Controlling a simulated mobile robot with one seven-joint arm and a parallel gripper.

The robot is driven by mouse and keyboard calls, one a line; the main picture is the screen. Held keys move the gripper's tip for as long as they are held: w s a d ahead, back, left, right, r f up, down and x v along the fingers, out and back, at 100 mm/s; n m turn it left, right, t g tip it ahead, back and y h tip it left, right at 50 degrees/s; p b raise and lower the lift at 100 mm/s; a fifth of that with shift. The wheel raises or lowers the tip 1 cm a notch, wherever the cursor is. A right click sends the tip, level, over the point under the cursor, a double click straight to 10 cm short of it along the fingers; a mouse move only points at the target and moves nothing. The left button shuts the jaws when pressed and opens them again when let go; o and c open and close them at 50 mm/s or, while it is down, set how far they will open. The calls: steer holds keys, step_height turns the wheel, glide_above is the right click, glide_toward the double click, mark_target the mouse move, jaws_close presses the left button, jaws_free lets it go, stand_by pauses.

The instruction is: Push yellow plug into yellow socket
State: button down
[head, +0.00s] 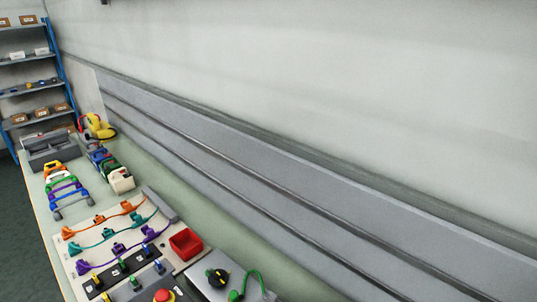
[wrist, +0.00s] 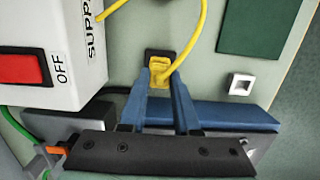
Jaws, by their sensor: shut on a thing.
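In the wrist view, my gripper (wrist: 162,84) reaches up the picture with two blue fingers. Its fingertips are shut on a yellow plug (wrist: 158,69), which has a yellow cable (wrist: 188,48) curving up from it. A dark square piece (wrist: 153,53) shows right behind the plug. I cannot tell whether it is the yellow socket, or how deep the plug sits in it, because the plug and fingers cover most of it. My gripper and the yellow plug cannot be made out in the head view.
A white supply box (wrist: 75,70) with a red OFF switch (wrist: 22,70) stands close left of my fingers. A small white square fitting (wrist: 241,84) and a dark green panel (wrist: 259,27) lie to the right. The head view shows a crowded bench with a red bin (head: 186,243).

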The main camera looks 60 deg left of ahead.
steer(key=shift+f+b, duration=0.4)
steer(key=shift+f, duration=0.35)
steer(key=shift+c, duration=0.4)
jaws_free()
step_height(320, 180, up, 9)
steer(key=p, duration=0.9)
steer(key=shift+f, duration=0.1)
steer(key=shift+f, duration=0.1)
